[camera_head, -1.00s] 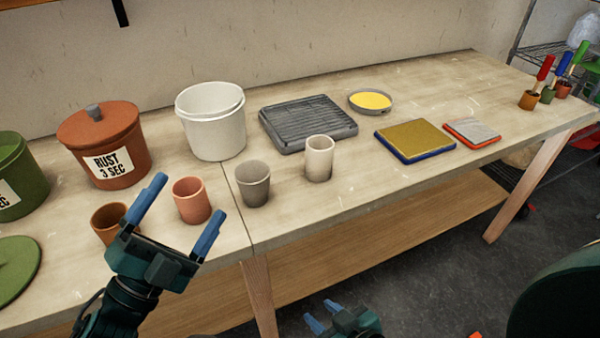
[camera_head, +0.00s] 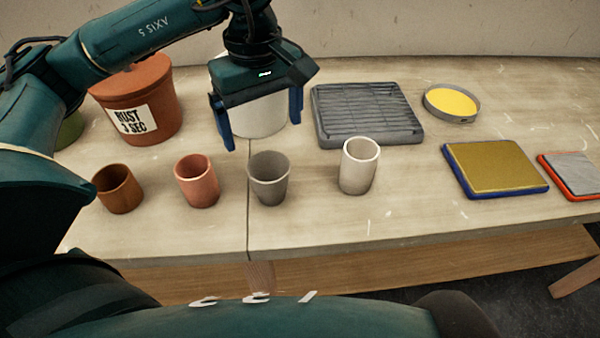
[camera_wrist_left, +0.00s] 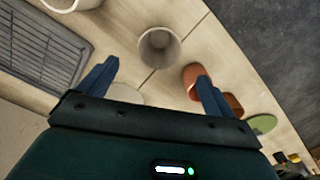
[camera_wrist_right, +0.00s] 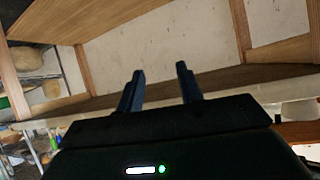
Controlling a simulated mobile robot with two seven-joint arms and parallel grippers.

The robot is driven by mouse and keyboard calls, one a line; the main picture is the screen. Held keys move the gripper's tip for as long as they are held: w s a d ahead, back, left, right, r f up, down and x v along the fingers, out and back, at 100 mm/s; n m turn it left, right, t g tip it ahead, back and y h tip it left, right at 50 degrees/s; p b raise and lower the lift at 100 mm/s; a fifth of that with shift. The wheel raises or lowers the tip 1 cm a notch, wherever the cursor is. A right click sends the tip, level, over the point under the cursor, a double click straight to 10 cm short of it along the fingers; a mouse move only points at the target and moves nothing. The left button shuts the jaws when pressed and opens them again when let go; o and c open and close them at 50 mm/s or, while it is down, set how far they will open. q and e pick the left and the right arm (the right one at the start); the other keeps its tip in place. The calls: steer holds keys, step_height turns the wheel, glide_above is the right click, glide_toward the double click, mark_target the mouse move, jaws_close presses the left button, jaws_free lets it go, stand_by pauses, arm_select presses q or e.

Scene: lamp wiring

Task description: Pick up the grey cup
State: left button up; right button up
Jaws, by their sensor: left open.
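The grey cup (camera_head: 269,178) stands upright and empty on the workbench, between a pink cup (camera_head: 197,181) and a cream cup (camera_head: 359,166). My left gripper (camera_head: 263,135) is open and empty, above and behind the grey cup, with its fingers pointing down in front of a white bucket. In the left wrist view the grey cup (camera_wrist_left: 159,48) lies ahead, roughly centred between the fingertips and apart from them. My right gripper (camera_wrist_right: 160,70) is open and empty in the right wrist view, facing wooden framing, away from the cups.
A brown cup (camera_head: 118,188) stands left of the pink one. Behind are a rust-coloured lidded pot (camera_head: 137,103), the white bucket (camera_head: 258,116) and a grey ribbed tray (camera_head: 367,113). A yellow dish (camera_head: 452,103) and blue-edged pad (camera_head: 494,168) are rightward. Bench before the cups is clear.

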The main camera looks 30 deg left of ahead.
arm_select(q)
glide_toward(269, 176)
steer(key=shift+s+d+f, duration=0.3)
steer(key=shift+s, duration=0.3)
steer(key=shift+s+d+f, duration=0.25)
steer(key=shift+s+d, duration=0.05)
steer(key=shift+s, duration=0.25)
steer(key=shift+w+d+f+p, duration=0.1)
steer(key=shift+f+p, duration=0.3)
steer(key=shift+f, duration=1.15)
steer(key=shift+w+d+f+p, duration=0.1)
steer(key=shift+f+p, duration=0.25)
steer(key=shift+f, duration=1.15)
steer(key=shift+c, duration=0.2)
steer(key=shift+r, duration=0.1)
steer(key=c, duration=1)
